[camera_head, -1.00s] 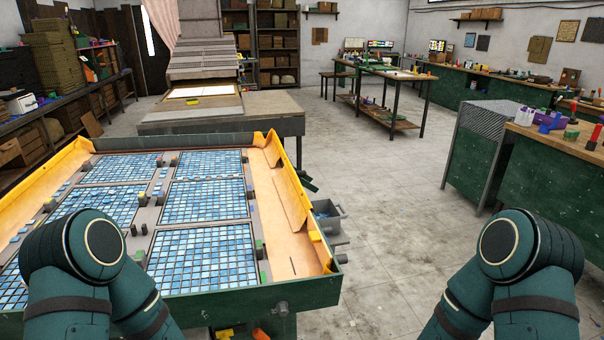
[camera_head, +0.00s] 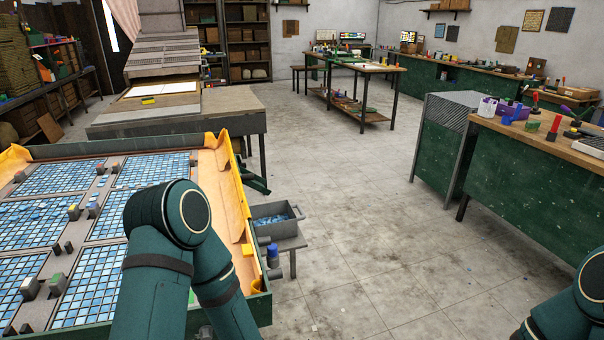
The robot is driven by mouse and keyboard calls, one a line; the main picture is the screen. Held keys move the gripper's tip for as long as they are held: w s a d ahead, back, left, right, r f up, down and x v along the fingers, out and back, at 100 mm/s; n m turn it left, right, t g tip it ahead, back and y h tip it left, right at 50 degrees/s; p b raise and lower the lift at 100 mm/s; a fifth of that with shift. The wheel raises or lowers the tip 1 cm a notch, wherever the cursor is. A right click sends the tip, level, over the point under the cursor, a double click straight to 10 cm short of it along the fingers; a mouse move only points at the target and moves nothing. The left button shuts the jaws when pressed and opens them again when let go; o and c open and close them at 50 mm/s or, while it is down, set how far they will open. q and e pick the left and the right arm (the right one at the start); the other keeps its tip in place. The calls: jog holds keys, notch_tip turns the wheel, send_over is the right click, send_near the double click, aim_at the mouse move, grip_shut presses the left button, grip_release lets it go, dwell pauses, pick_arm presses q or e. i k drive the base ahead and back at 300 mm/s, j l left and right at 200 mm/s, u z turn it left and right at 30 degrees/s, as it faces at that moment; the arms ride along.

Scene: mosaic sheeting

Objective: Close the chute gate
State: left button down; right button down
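A green sorting table (camera_head: 262,308) with a yellow-lined trough (camera_head: 232,190) along its right side fills the left of the view. Blue mosaic sheets (camera_head: 90,283) lie in its grey frames. A dark green flap-like part (camera_head: 256,182) sticks out of the table's right side; I cannot tell if it is the chute gate or whether it is open. A grey bin (camera_head: 290,229) holding blue tiles stands beside the table's right side, below that part. My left arm hides part of the table's front right. Only upper parts of my arms show; neither gripper is in view.
A press-like machine on a grey bench (camera_head: 235,105) stands behind the table. A green cabinet (camera_head: 440,140) and workbench (camera_head: 530,200) line the right. The concrete floor (camera_head: 360,220) between is clear.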

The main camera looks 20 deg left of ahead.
aim_at(250, 176)
jog(key=i+l+z, duration=0.2)
jog(key=z, duration=0.15)
jog(key=i+l+z, duration=0.45)
jog(key=z, duration=0.25)
jog(key=i+u, duration=0.65)
jog(key=u, duration=0.15)
jog(key=i+l+u, duration=0.2)
jog(key=u, duration=0.2)
jog(key=i+u, duration=0.2)
jog(key=u, duration=0.3)
jog(key=i+l+u, duration=0.1)
jog(key=u, duration=0.4)
jog(key=i+l+u, duration=0.25)
jog(key=u, duration=0.2)
